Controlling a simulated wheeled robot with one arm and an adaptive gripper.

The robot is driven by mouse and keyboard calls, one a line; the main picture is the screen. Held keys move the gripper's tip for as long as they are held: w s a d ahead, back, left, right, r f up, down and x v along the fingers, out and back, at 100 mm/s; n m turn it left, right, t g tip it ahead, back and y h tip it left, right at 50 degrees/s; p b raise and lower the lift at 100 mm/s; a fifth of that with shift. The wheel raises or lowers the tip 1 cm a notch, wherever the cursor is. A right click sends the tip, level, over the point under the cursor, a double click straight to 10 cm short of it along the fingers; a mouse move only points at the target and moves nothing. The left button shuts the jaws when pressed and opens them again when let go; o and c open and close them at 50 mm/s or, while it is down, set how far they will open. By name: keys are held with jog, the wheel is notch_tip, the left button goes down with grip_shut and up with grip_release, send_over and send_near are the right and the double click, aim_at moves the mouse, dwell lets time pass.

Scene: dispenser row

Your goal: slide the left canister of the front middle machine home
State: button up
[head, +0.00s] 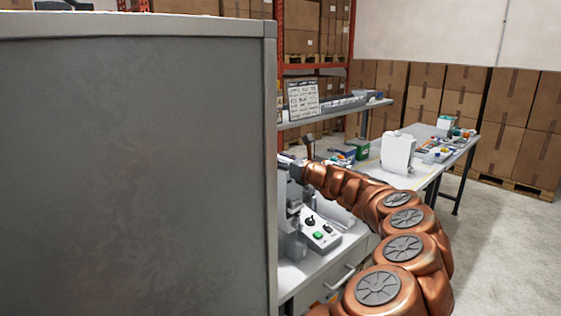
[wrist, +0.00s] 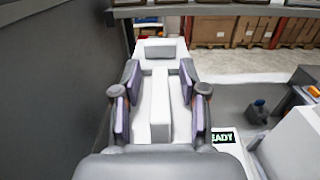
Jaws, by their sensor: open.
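In the wrist view my gripper (wrist: 157,82) is open, its two purple-padded fingers apart. A white upright bar (wrist: 160,105) stands between the fingers, with a gap to each pad. A white block with a grey panel (wrist: 159,50) is just beyond the fingertips. I cannot tell whether these are the left canister or parts of the machine. A small display (wrist: 222,138) reading "EADY", its left end hidden, is right of the gripper. In the head view my gripper (head: 287,160) shows only partly at the edge of a large grey panel, which hides what lies behind it.
The grey panel (head: 135,170) fills the left of the head view and also rises close left of my gripper in the wrist view (wrist: 60,90). A control box (head: 318,233) with a green button sits on the bench. A white container (head: 398,153) stands farther back. Floor at right is clear.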

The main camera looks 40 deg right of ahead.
jog(key=s, duration=1.2)
jog(key=shift+a, duration=0.1)
dwell(0.4)
